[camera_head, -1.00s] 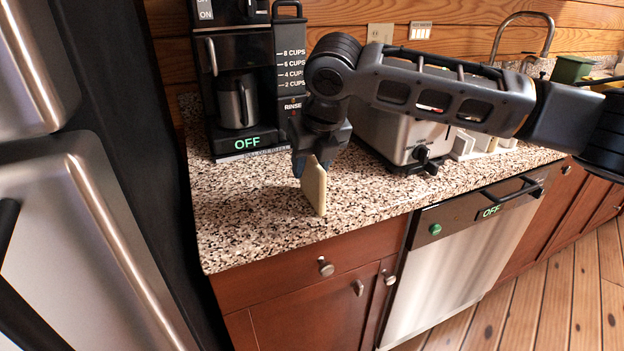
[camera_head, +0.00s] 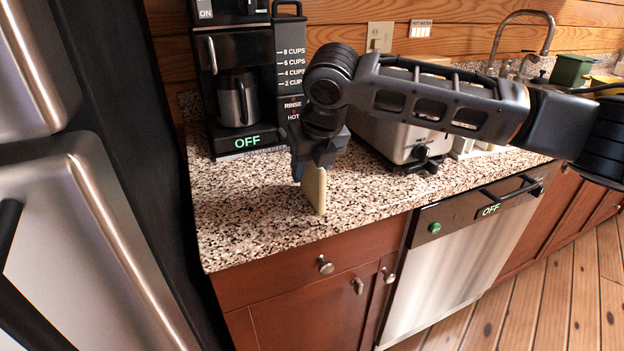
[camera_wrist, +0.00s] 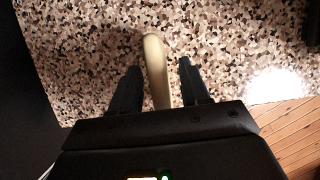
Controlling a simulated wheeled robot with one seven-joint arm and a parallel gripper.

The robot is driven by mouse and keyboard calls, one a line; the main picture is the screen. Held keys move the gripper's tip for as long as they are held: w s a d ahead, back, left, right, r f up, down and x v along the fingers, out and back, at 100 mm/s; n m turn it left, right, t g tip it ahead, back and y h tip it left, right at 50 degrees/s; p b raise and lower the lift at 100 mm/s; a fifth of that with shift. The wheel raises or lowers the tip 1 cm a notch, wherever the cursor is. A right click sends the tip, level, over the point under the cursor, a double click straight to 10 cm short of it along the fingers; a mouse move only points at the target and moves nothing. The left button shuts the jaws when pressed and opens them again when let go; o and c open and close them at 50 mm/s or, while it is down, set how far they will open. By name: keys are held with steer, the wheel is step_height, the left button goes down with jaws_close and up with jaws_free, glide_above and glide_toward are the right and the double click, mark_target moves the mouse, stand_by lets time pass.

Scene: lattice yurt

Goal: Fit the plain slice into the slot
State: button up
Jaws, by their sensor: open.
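The plain slice (camera_head: 315,189) is a thin, pale cream piece standing upright on its edge on the speckled counter. In the wrist view the slice (camera_wrist: 155,68) runs between my two dark fingers, with a gap on each side. My gripper (camera_head: 311,170) points down over the slice's top, open around it; it also shows at the bottom of the wrist view (camera_wrist: 158,80). The silver toaster (camera_head: 392,138) stands behind and to the right. My arm crosses in front of its top, so its slots are hidden.
A black coffee maker (camera_head: 240,95) stands at the back left. A tall fridge (camera_head: 85,200) borders the counter's left. The granite counter (camera_head: 245,215) is clear left of the slice. A sink tap (camera_head: 525,30) is far right.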

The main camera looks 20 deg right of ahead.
steer(key=shift+c, duration=0.2)
jaws_close()
steer(key=shift+r, duration=0.1)
stand_by(0.4)
